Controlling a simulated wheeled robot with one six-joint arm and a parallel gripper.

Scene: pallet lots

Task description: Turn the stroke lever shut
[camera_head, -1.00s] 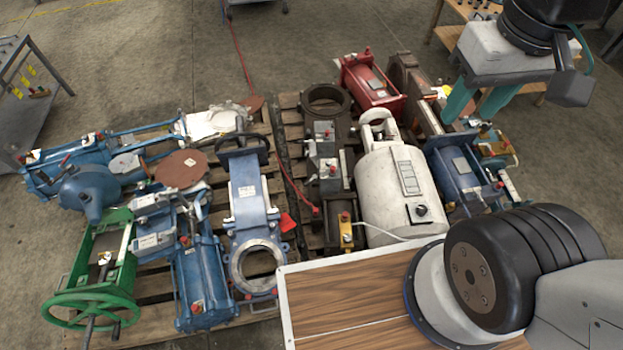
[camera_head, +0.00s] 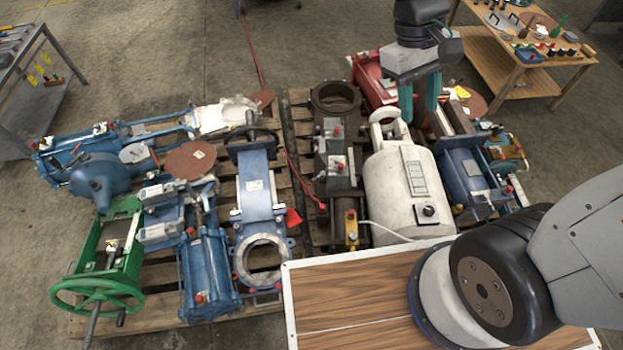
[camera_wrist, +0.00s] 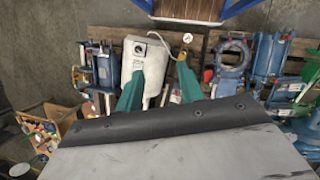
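I cannot tell for certain which part is the stroke lever. My gripper (camera_head: 419,112) is open and empty, its two teal fingers pointing down above the far end of the right-hand pallet. They are near the white cylinder (camera_head: 398,180), which has a black knob (camera_head: 428,211) on its near end. In the wrist view my gripper (camera_wrist: 157,100) has its fingers apart, with the white cylinder (camera_wrist: 151,72) showing between and beyond them. A yellow block (camera_head: 351,229) with a red knob stands left of the cylinder.
A green handwheel valve (camera_head: 97,292), blue ring valve (camera_head: 261,262) and blue actuators crowd the left pallet. A wooden table (camera_head: 527,55) stands back right. The floor between is clear.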

